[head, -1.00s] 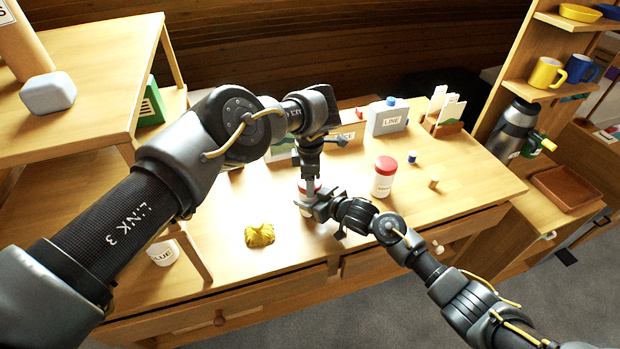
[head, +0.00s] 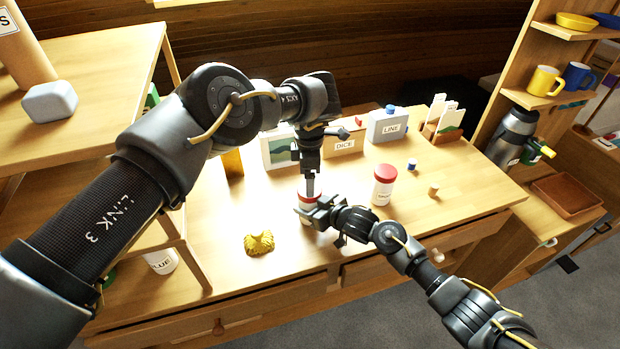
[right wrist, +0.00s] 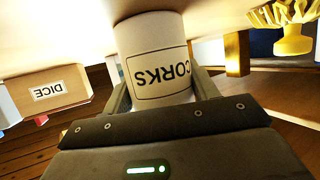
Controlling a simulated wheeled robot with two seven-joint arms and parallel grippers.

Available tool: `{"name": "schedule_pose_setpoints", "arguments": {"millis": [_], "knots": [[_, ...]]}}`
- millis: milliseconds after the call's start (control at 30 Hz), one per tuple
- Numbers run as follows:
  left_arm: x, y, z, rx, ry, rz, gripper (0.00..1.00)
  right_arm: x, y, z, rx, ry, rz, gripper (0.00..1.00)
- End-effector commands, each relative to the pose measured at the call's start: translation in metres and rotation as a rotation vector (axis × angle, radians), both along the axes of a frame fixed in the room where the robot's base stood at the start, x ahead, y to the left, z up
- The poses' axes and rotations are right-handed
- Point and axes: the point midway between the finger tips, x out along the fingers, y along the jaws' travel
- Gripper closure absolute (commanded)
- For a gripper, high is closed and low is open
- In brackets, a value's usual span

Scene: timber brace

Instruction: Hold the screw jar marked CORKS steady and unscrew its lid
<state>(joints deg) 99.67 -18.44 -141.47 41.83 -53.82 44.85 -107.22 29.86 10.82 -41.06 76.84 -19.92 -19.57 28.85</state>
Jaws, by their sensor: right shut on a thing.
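The screw jar marked CORKS (right wrist: 160,62) is a white jar with a label, seen upside down in the right wrist view. My right gripper (right wrist: 162,92) is shut on its body, one finger on each side. In the head view the jar (head: 306,217) stands upright on the workbench, largely hidden by my grippers, with a little red at its top. My left gripper (head: 310,188) points straight down at the jar's lid from above. Its fingertips are too small and covered to tell whether they are closed on the lid.
Another white jar with a red lid (head: 384,186) stands to the right on the workbench (head: 345,266). A yellow crumpled-looking object (head: 259,243) lies to the left. A box marked DICE (head: 345,145) and a LINE container (head: 388,125) stand behind. A small blue item (head: 411,164) and a cork-like piece (head: 433,190) lie right.

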Motion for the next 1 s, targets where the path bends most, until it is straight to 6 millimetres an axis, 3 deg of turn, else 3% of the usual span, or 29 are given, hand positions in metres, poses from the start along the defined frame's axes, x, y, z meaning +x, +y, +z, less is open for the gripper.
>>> {"name": "schedule_pose_setpoints", "arguments": {"millis": [167, 333, 600, 867, 1000], "knots": [[0.011, 0.004, 0.025, 0.013, -0.041, -0.035, 0.2, 0.0, 0.0, 0.0, 0.0, 0.0, 0.0, 1.0], [0.01, 0.005, 0.038, 0.022, -0.036, -0.387, 0.2, 0.0, 0.0, 0.0, 0.0, 0.0, 0.0, 1.0], [0.001, 0.001, 0.034, 0.005, 0.0, -0.814, 0.2, 0.0, 0.0, 0.0, 0.0, 0.0, 0.0, 1.0], [0.0, 0.0, 0.033, 0.0, 0.002, -0.897, 0.2, 0.0, 0.0, 0.0, 0.0, 0.0, 0.0, 1.0], [0.0, 0.0, 0.021, 0.0, 0.002, -0.895, 0.2, 0.0, 0.0, 0.0, 0.0, 0.0, 0.0, 1.0]]}}
